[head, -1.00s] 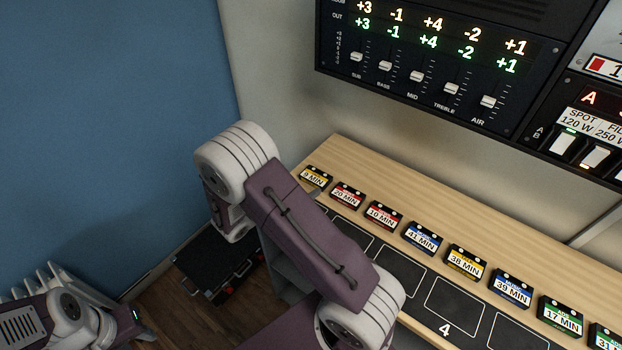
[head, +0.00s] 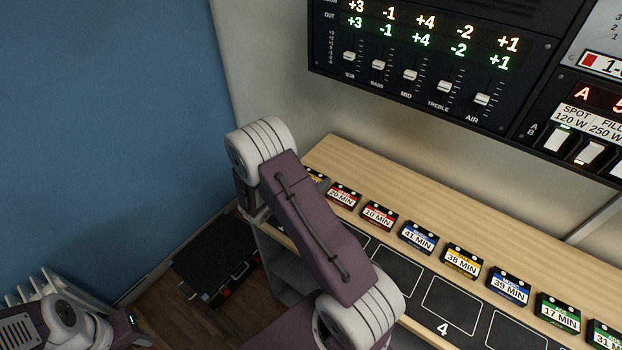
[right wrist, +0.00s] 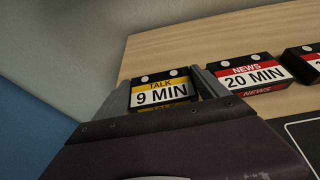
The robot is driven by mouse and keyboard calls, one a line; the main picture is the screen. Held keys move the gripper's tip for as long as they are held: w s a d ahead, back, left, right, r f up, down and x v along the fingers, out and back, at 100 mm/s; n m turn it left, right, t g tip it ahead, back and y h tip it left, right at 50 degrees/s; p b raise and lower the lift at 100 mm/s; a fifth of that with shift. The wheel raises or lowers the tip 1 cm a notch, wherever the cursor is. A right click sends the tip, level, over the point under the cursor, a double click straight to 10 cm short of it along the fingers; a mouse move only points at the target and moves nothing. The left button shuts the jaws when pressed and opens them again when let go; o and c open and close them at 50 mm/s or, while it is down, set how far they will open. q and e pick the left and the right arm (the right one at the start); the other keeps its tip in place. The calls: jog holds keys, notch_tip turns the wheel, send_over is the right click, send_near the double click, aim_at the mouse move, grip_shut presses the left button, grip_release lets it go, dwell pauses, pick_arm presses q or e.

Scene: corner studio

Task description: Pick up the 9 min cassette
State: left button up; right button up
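The 9 min cassette (right wrist: 161,93), black with a yellow TALK label, sits at the left end of the cassette row in the right wrist view. In the head view only a yellow corner of it (head: 317,175) shows; my right arm hides the rest. My right gripper (right wrist: 159,77) has one finger on each side of the cassette. The fingers look open, with a narrow gap at the left side. My right gripper's fingers are hidden behind my arm in the head view.
The red 20 min cassette (right wrist: 251,75) stands close to the right finger. The row continues with a red 10 min (head: 378,215), a blue 41 min (head: 418,237) and several more. Black marked slots (head: 452,306) lie in front. A slider panel (head: 430,75) hangs above the wooden shelf (head: 440,205).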

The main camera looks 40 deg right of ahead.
jog(key=c, duration=0.7)
jog(key=shift+o, duration=0.2)
jog(key=shift+r, duration=0.2)
notch_tip(320, 180, up, 4)
jog(key=p, duration=0.3)
jog(key=s+r+p, duration=0.6)
jog(key=s+p, duration=0.1)
jog(key=s, duration=0.4)
jog(key=shift+s+r+p, duration=0.3)
jog(key=shift+s+p, duration=0.05)
jog(key=shift+p, duration=0.05)
